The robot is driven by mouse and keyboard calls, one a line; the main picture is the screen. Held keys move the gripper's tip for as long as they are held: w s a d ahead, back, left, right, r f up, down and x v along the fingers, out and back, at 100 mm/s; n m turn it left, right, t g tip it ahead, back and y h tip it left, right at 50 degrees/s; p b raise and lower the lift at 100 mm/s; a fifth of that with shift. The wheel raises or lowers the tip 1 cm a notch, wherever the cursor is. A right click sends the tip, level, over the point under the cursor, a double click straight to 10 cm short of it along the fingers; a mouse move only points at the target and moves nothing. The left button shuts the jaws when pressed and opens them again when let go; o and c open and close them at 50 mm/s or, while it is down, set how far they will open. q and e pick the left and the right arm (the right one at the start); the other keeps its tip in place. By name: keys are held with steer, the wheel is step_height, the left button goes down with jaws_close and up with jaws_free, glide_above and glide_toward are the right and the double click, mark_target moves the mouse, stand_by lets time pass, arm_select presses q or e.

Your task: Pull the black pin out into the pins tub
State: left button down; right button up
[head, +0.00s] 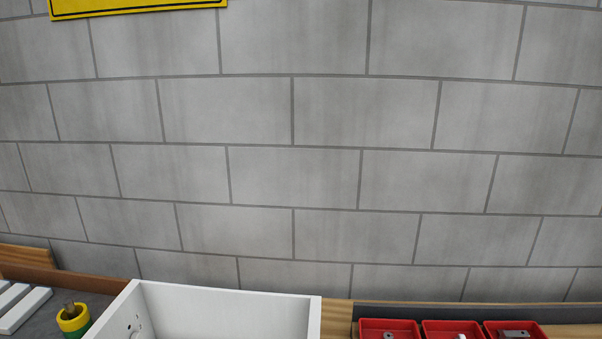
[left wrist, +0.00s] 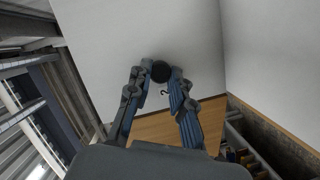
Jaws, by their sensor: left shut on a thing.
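The black pin (left wrist: 161,71) shows as a dark round end against a white panel (left wrist: 120,35) in the left wrist view. My left gripper (left wrist: 160,82) is shut on it, with a fingertip on each side. How deep the pin sits in the panel cannot be told. A small dark mark shows on the panel just below the pin. In the head view three red tubs (head: 390,323) stand at the bottom right, cut off by the frame edge; which one is the pins tub is not readable. Neither gripper shows in the head view.
An open white box (head: 225,291) with holes in its left wall stands at the bottom of the head view. Left of it are a yellow-green roll (head: 73,319) and white slats (head: 22,308). A grey block wall (head: 300,180) rises behind.

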arm_select(q)
steer(key=shift+d+f, duration=0.1)
steer(key=shift+d, duration=0.45)
steer(key=shift+s+d, duration=0.1)
steer(key=shift+d, duration=0.4)
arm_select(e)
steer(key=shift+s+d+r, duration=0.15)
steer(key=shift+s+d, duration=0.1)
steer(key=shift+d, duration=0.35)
arm_select(q)
steer(key=shift+d, duration=0.1)
steer(key=shift+s+d+p, duration=0.2)
steer(key=shift+d+p, duration=0.1)
steer(key=shift+d, duration=1.85)
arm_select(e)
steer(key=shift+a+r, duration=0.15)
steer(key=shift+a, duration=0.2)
